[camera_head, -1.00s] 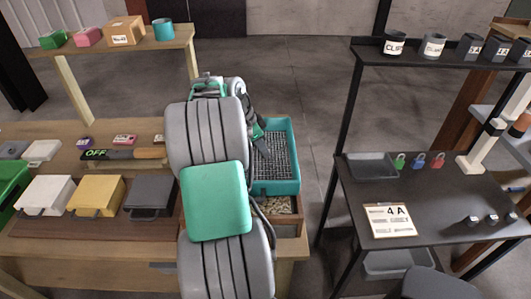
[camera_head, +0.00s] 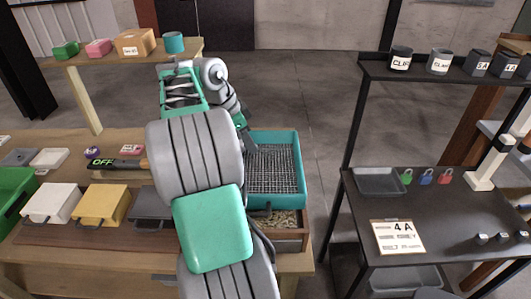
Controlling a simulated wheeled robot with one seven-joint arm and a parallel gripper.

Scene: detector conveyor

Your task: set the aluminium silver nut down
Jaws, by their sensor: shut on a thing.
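My gripper (camera_head: 249,146) points down at the back left corner of the teal tray (camera_head: 302,170), which has a dark mesh floor. The fingertips are small and dark here, partly lost against the mesh. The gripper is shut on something. The aluminium silver nut cannot be made out between the fingers at this size. No loose nut can be made out on the visible mesh. My arm hides the left side of the tray and part of the workbench.
A wooden box (camera_head: 291,240) with pale contents sits in front of the tray. White (camera_head: 50,202) and yellow (camera_head: 100,204) boxes stand on the workbench (camera_head: 110,262) at left.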

